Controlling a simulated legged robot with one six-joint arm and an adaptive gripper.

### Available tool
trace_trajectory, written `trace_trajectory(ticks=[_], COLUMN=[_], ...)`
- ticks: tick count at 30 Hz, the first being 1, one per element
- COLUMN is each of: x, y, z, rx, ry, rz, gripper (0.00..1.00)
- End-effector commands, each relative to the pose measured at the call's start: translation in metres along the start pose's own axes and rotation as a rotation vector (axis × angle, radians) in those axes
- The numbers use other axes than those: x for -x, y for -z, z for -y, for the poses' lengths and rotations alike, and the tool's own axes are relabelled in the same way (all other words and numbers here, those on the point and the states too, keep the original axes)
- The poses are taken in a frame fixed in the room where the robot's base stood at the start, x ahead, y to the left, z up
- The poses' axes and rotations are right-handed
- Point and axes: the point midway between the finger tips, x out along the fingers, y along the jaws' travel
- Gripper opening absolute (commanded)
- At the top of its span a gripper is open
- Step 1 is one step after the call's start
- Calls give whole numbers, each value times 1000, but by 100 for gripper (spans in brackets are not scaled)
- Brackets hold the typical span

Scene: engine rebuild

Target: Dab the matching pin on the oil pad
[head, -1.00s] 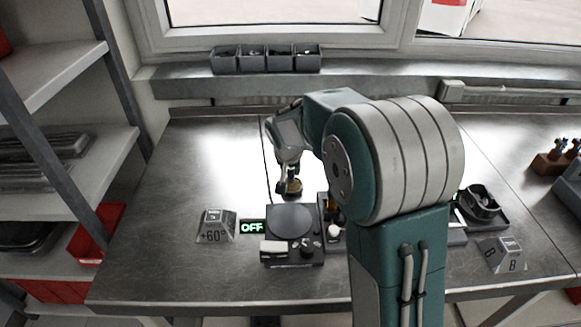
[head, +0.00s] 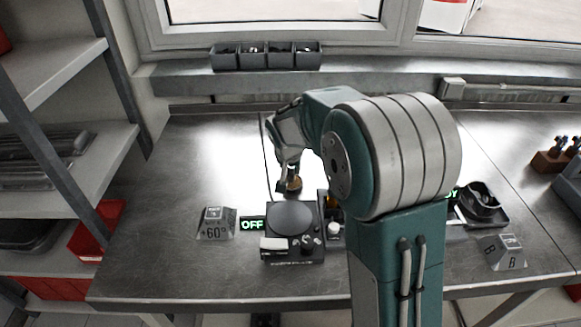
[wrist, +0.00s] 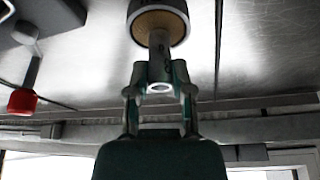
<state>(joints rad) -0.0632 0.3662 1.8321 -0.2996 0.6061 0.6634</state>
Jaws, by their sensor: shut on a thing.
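My gripper (wrist: 160,92) is shut on a grey hollow pin (wrist: 159,52), whose open near end shows between the fingers. The pin's far end meets the tan face of the round oil pad (wrist: 150,22) in the wrist view; whether it touches or sits just above is hard to tell. In the head view my gripper (head: 290,172) is right over the small round pad (head: 292,186), behind the hot plate. The pin itself is mostly hidden there.
A red-knobbed lever (wrist: 22,101) shows in the wrist view.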

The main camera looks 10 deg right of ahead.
Motion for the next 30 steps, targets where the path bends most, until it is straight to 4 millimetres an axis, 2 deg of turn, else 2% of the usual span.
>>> trace_trajectory(ticks=[30], x=[-10], y=[-4], z=[0], rx=[1], ry=[-1], rz=[0], gripper=[0])
